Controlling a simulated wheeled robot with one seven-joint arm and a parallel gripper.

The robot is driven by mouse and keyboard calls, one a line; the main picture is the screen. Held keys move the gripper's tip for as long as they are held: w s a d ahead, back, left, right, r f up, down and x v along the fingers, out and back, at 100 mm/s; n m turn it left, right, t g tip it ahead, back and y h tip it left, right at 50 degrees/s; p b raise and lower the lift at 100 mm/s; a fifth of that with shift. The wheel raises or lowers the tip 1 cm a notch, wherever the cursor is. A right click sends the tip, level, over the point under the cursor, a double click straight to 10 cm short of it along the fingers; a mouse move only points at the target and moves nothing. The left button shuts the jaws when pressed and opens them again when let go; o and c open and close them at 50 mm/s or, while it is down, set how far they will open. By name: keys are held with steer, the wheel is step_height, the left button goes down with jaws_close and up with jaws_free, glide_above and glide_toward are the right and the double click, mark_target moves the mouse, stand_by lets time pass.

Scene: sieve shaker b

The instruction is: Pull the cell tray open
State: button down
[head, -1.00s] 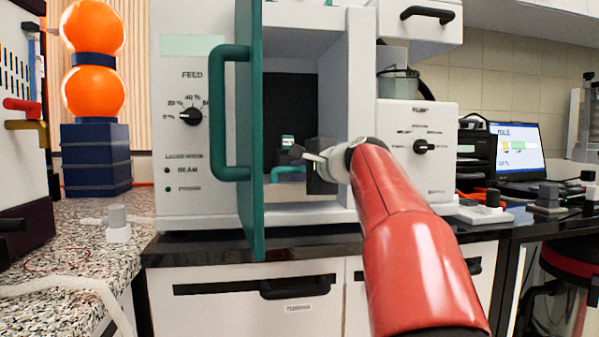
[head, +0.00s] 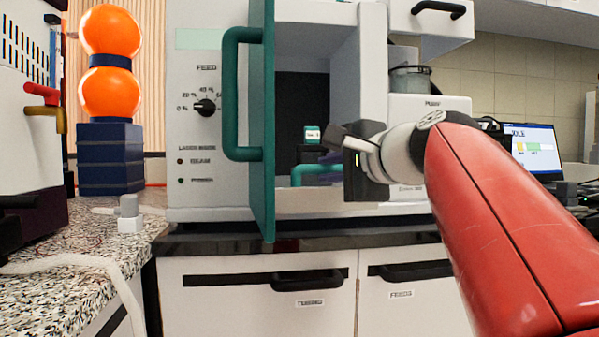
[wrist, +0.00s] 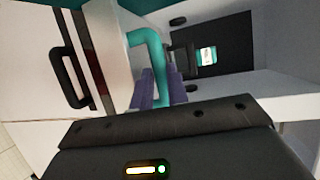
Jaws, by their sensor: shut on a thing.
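The cell tray's teal handle (head: 305,172) shows low in the opening of the white machine, and also in the wrist view (wrist: 155,62). Behind it, a dark block with a teal-and-white labelled cell (head: 312,134) stands inside; the cell also shows in the wrist view (wrist: 207,55). My gripper (head: 328,172) comes from the right, its dark body in front of the opening. Its purple fingers (wrist: 158,90) are shut on the handle. The gripper body hides much of the tray in the head view.
The teal door (head: 262,120) stands open on the left of the opening, projecting forward with its own large handle (head: 230,95). The right wall of the opening is close to my gripper. Below are a black counter edge (head: 220,240) and white drawers (head: 240,310).

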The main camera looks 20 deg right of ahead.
steer(key=s, duration=0.3)
steer(key=shift+s+a+f, duration=0.1)
steer(key=shift+s+a, duration=0.1)
steer(key=shift+a, duration=0.2)
steer(key=c, duration=1.6)
jaws_free()
steer(key=shift+s, duration=0.15)
steer(key=shift+c, duration=0.2)
steer(key=v, duration=0.8)
